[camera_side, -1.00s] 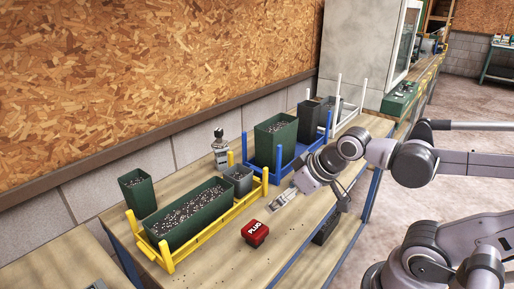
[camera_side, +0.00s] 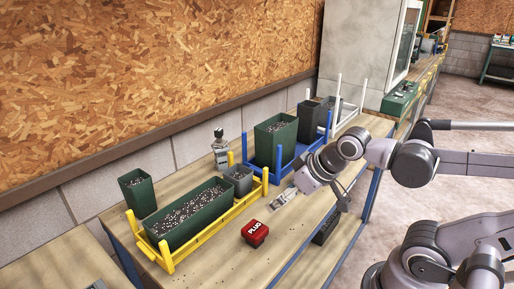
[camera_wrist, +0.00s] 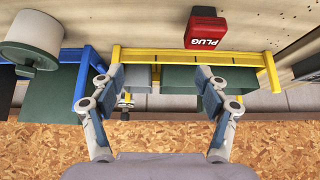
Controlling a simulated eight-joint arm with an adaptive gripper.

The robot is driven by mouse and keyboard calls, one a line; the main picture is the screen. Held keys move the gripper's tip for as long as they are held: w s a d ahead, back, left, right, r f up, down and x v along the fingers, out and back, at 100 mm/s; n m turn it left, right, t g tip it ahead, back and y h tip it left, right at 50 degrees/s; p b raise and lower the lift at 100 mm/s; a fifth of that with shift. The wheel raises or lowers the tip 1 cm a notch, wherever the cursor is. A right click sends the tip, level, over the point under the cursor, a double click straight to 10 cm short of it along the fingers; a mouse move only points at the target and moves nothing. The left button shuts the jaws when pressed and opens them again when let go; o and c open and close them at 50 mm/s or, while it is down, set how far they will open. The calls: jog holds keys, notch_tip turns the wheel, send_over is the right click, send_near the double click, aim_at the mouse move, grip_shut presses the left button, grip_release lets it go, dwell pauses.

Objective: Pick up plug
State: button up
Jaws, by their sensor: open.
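The plug (camera_side: 255,232) is a red block with white "PLUG" lettering and a dark underside. It sits on the wooden bench, in front of the yellow rack. In the wrist view the plug (camera_wrist: 206,28) is at the top, right of centre, beyond the fingertips. My gripper (camera_wrist: 158,82) is open, with its two fingers wide apart and nothing between them. In the side view it (camera_side: 338,200) hangs at the bench's front edge, right of the plug and clear of it.
A yellow rack (camera_side: 214,227) holds a long green trough (camera_side: 187,215) and a grey pot (camera_side: 238,179). A blue rack (camera_side: 285,167) with a green bin (camera_side: 275,143) stands behind. The bench around the plug is clear.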

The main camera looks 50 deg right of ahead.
jog(key=n+g, duration=0.6)
jog(key=n, duration=0.8)
send_near(255, 228)
jog(key=shift+d+f, duration=0.2)
jog(key=shift+d, duration=0.25)
jog(key=n, duration=0.2)
jog(key=a+n+g, duration=0.1)
jog(key=shift+w+a+n, duration=0.15)
jog(key=shift+w+n, duration=0.15)
jog(key=shift+n, duration=0.1)
jog(key=shift+f, duration=2.8)
jog(key=shift+w+d+f, duration=0.1)
jog(key=shift+f, duration=1.2)
jog(key=shift+w+d+f, duration=0.1)
jog(key=shift+f, duration=1.2)
jog(key=c, duration=1.3)
